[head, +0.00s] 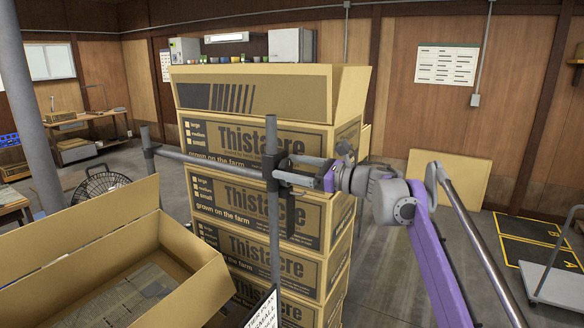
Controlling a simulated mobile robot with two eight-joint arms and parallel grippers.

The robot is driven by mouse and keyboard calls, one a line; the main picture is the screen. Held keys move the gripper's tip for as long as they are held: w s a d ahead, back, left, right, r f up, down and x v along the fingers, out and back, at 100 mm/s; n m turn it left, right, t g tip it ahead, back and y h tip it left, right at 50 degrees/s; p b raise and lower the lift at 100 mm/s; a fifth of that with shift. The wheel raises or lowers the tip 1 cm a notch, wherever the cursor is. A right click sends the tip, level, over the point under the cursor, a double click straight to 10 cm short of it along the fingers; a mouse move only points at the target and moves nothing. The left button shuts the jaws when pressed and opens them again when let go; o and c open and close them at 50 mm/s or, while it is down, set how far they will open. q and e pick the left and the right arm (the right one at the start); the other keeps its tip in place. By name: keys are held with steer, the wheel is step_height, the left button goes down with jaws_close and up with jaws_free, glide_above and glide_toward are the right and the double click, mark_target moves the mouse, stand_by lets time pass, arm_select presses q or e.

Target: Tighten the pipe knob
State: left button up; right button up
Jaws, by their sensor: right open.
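A grey pipe frame stands in front of the stacked boxes. Its upright pipe (273,235) meets a horizontal pipe (210,162) at a dark joint (270,168). My right gripper (288,180) is at the right side of this joint, reaching in from the right with its dark fingers close to the pipe. It is open. I cannot make out the knob clearly; the fingers and joint overlap there, and I cannot tell if they touch. My left gripper is not in view.
A tall stack of Thistacre boxes (245,205) stands right behind the pipes. An open cardboard box (75,235) is at the lower left, near a fan (102,184). A trolley (556,285) stands at the right. Floor between the stack and trolley is mostly clear.

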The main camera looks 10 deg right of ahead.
jaws_close()
